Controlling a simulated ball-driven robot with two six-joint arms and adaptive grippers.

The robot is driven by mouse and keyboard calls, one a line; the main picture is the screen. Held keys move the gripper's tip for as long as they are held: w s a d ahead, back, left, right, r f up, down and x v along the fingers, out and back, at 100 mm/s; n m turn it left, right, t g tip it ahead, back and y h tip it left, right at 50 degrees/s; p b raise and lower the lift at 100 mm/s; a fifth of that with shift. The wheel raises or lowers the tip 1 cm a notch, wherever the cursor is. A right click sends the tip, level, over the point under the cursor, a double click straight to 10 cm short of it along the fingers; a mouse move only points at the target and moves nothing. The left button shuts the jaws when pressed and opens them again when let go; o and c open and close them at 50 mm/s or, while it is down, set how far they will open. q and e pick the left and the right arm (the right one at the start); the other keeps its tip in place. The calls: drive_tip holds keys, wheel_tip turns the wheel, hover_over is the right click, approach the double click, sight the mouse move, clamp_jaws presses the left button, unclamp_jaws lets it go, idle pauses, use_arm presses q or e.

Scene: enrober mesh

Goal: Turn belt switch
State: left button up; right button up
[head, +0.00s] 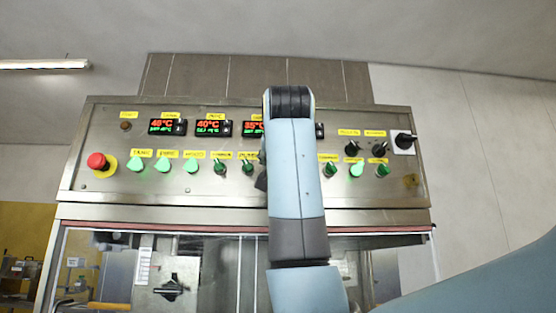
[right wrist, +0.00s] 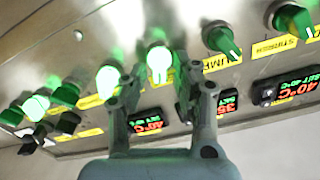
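The control panel (head: 232,185) carries a row of green buttons and switches. My right arm crosses the middle of the panel in the head view and hides several of them, and my right gripper with them. In the right wrist view the panel is upside down. There my right gripper (right wrist: 158,82) is open, with its fingers apart on either side of a brightly lit green control (right wrist: 158,62). I cannot tell whether they touch it. No readable label marks the belt switch, so I cannot tell which control it is. My left gripper is not in view.
Another lit green control (right wrist: 107,80) is close beside the left finger. A dark green switch (right wrist: 222,38) is on the other side. A red stop button (head: 98,162) is at the panel's left end. Two black knobs (head: 352,148) (head: 378,150) are at its right.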

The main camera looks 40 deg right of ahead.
clamp_jaws()
drive_tip(key=shift+d+m, duration=0.1)
drive_tip(key=shift+m, duration=1.2)
drive_tip(key=shift+o, duration=1.1)
unclamp_jaws()
drive_tip(key=shift+s, duration=0.1)
drive_tip(key=v, duration=1.2)
drive_tip(key=shift+f, duration=0.2)
